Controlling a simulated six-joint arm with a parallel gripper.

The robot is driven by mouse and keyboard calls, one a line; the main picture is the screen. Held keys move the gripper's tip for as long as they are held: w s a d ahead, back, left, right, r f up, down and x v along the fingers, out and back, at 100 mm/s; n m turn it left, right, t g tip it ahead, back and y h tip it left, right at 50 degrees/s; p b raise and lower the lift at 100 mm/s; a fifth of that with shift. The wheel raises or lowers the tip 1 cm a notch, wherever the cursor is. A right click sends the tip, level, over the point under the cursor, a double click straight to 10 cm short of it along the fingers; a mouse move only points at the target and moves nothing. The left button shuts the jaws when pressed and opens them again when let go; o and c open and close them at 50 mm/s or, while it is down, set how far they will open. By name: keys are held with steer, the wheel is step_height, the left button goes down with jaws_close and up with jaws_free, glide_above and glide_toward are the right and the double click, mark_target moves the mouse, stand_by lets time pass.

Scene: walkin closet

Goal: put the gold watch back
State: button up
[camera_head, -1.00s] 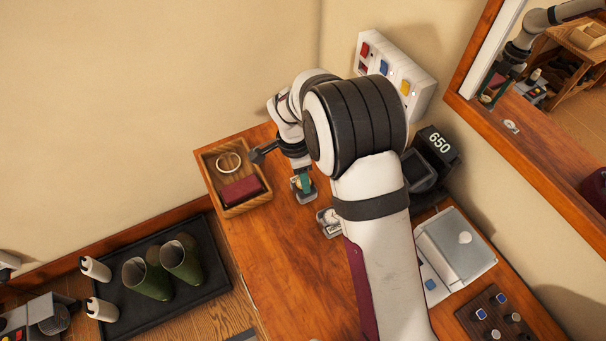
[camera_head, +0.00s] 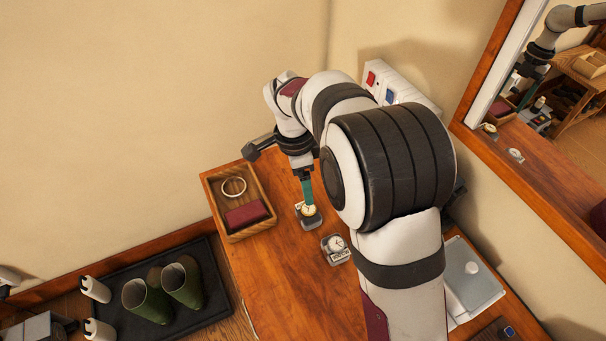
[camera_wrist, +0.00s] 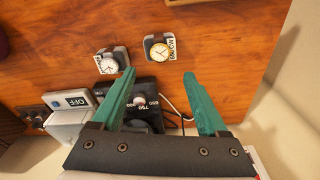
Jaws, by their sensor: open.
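The gold watch (camera_head: 308,210) with a cream face sits on a small grey stand on the wooden counter. In the wrist view the gold watch (camera_wrist: 159,50) lies beyond the fingertips, between their lines, on a stand with a partly readable label. A second, silver-toned watch (camera_head: 336,243) with a white face sits on a similar labelled stand nearby; it also shows in the wrist view (camera_wrist: 110,64). My gripper (camera_head: 307,195) is above the gold watch's stand. Its teal fingers (camera_wrist: 160,73) are spread and hold nothing.
A wooden tray (camera_head: 214,192) holds a ring-shaped band and a dark red wallet-like item. A black device with a numbered dial (camera_wrist: 147,108) and an OFF-labelled box (camera_wrist: 72,102) stand near the watches. Bare counter lies in front.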

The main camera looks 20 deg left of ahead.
steer(key=s+d+r+n+y, duration=0.1)
steer(key=s+d+r+n, duration=0.1)
steer(key=s+d+r, duration=0.45)
steer(key=s+d+r+n+y, duration=0.1)
steer(key=s+d+r, duration=0.3)
steer(key=s+d, duration=0.5)
steer(key=s+d+f+n, duration=0.2)
steer(key=s+d, duration=0.3)
steer(key=s, duration=0.4)
steer(key=shift+s+f+n+g+y, duration=0.15)
steer(key=shift+n+g+y, duration=0.25)
steer(key=shift+n, duration=0.1)
stand_by(0.4)
